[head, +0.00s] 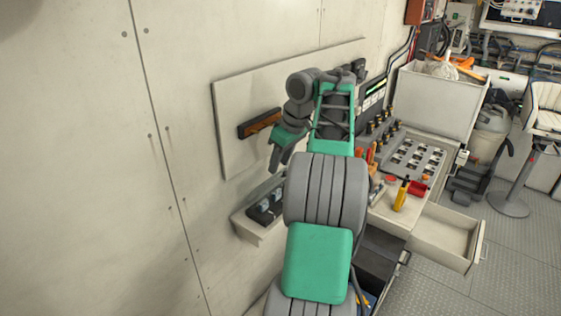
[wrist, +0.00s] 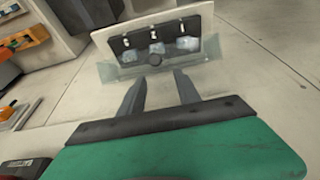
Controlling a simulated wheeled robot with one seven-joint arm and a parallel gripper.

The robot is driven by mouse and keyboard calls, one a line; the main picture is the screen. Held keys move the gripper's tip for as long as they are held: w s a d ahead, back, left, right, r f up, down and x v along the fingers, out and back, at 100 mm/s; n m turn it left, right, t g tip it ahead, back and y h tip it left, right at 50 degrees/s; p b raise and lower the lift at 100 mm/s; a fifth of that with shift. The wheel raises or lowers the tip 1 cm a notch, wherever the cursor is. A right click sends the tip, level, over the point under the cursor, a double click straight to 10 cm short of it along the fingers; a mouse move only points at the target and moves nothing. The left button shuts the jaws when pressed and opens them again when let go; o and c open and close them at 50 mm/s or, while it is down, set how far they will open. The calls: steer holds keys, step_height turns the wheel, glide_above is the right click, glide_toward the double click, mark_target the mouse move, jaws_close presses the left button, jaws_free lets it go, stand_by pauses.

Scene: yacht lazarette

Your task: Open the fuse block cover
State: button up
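The fuse block (wrist: 157,42) is a black unit with several pale, glassy-looking inserts and a small round dark knob on its near edge. It sits on a white backing. A translucent strip, which may be its clear cover, runs along its near side (wrist: 112,70); I cannot tell for sure whether the cover is shut. In the head view the block (head: 266,207) lies on a small wall shelf, partly hidden by my arm. My gripper (wrist: 161,88) is open and empty, its fingertips pointing at the block's near edge, apparently short of it. It also shows in the head view (head: 280,160), above the shelf.
The small shelf (head: 246,228) juts from the pale wall. A brown-orange bar (head: 260,123) is mounted on the wall panel (head: 233,98) above. To the right are a cluttered bench (head: 420,160), a yellow-handled tool (head: 401,196) and an open drawer (head: 448,235).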

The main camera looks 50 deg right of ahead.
steer(key=shift+r, duration=0.1)
steer(key=shift+s+r, duration=0.15)
steer(key=shift+r, duration=0.3)
steer(key=s+d+b, duration=0.1)
steer(key=s, duration=1.1)
steer(key=shift+d, duration=0.2)
